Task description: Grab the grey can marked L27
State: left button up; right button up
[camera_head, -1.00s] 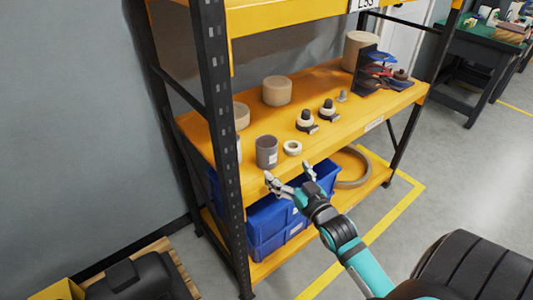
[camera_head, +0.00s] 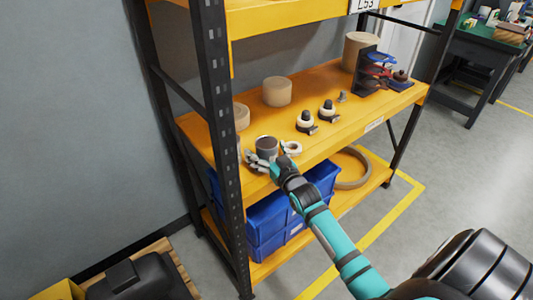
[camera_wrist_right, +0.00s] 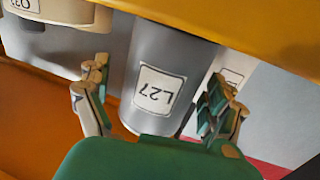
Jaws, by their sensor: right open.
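The grey can (camera_head: 266,146) stands on the yellow shelf near its front edge, beside the left post. In the right wrist view the grey can (camera_wrist_right: 165,75) shows its white label reading L27, upside down in that picture. My right gripper (camera_head: 267,160) is open, with one finger on each side of the can. In the wrist view my right gripper (camera_wrist_right: 160,105) spans the can; I cannot tell whether the fingers touch it. My left gripper is not in view.
A white ring (camera_head: 293,147) lies close to the right of the can. A beige cylinder (camera_head: 277,92) stands behind, and another labelled container (camera_wrist_right: 62,10) shows in the wrist view. The black shelf post (camera_head: 222,140) is close on the left. Blue bins (camera_head: 268,220) sit below.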

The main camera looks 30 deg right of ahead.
jog(key=shift+c, duration=0.4)
jog(key=c, duration=1.4)
jog(key=shift+r, duration=0.1)
jog(key=shift+c, duration=0.2)
jog(key=shift+r, duration=0.15)
